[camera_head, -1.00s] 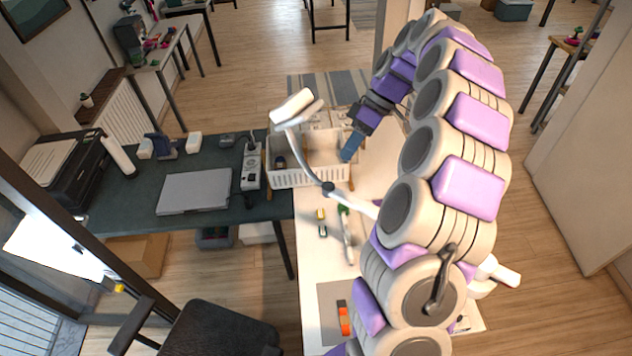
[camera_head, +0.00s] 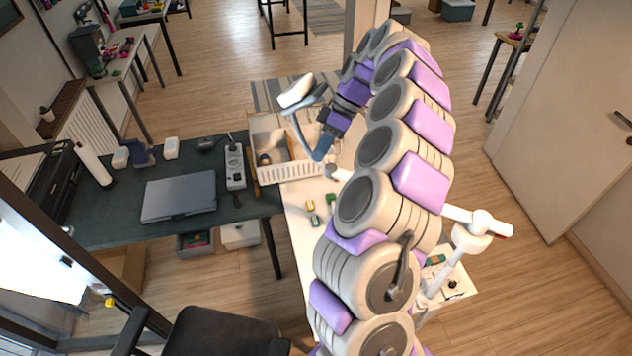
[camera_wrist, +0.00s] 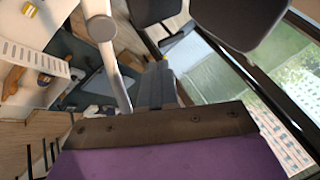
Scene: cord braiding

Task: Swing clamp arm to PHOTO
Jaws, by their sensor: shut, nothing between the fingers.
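The clamp arm (camera_head: 449,212) is a white jointed arm at the right of the white table in the head view. Part of it is hidden behind my arm. Its far end has a thin grey curved stem with a white head (camera_head: 297,91) above the basket. My gripper (camera_head: 321,149) is shut and empty, its blue fingers pointing down beside the stem; contact is unclear. In the wrist view my shut grey fingers (camera_wrist: 157,86) lie just right of a white rod (camera_wrist: 114,65) with a round joint (camera_wrist: 101,28). No PHOTO mark is readable.
A white basket (camera_head: 268,177) stands at the table's back. The dark desk (camera_head: 110,224) at left holds a laptop (camera_head: 179,196) and a power strip (camera_head: 235,167). Small yellow and green pieces (camera_head: 311,206) lie on the white table. A dark chair (camera_head: 225,335) stands in front.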

